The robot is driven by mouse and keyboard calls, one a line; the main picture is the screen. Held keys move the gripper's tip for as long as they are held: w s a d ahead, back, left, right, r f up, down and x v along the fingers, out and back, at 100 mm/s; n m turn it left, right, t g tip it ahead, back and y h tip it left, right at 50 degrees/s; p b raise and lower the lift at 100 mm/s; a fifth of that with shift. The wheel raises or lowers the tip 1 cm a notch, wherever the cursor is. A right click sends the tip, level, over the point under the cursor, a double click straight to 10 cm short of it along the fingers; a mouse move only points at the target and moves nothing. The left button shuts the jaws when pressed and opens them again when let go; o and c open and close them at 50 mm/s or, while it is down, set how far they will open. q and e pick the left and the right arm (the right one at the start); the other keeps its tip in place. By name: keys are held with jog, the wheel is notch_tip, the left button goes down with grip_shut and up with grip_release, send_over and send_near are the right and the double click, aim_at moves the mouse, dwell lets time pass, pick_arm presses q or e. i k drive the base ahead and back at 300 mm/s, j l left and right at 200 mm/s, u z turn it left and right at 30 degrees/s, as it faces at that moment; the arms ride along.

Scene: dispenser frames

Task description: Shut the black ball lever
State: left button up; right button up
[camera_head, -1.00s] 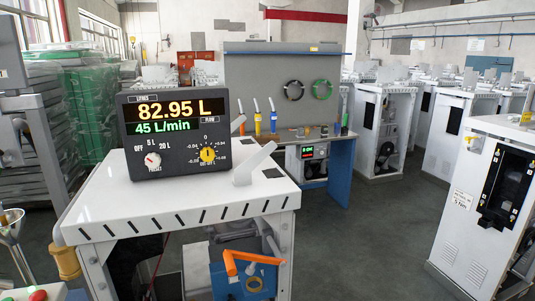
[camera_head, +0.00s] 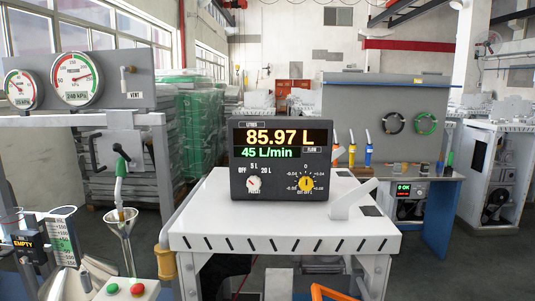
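What looks like the black ball lever (camera_head: 118,148) is a small dark knob on a short stem at the left. It stands in front of the grey panel and just above a green nozzle (camera_head: 120,166) over a clear funnel (camera_head: 122,225). The lever is small here, and I cannot tell its exact position. The black display box (camera_head: 282,180) on the white bench reads 85.97 L and 45 L/min.
Two round gauges (camera_head: 77,78) and a VENT valve (camera_head: 128,80) sit on the grey panel at upper left. A box with red and green buttons (camera_head: 125,290) is at lower left. The white bench (camera_head: 205,215) fills the middle. An orange handle (camera_head: 330,292) shows at the bottom edge.

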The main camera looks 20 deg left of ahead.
aim_at(117, 147)
jog(key=k+l+u, duration=0.15)
jog(key=u, duration=1.45)
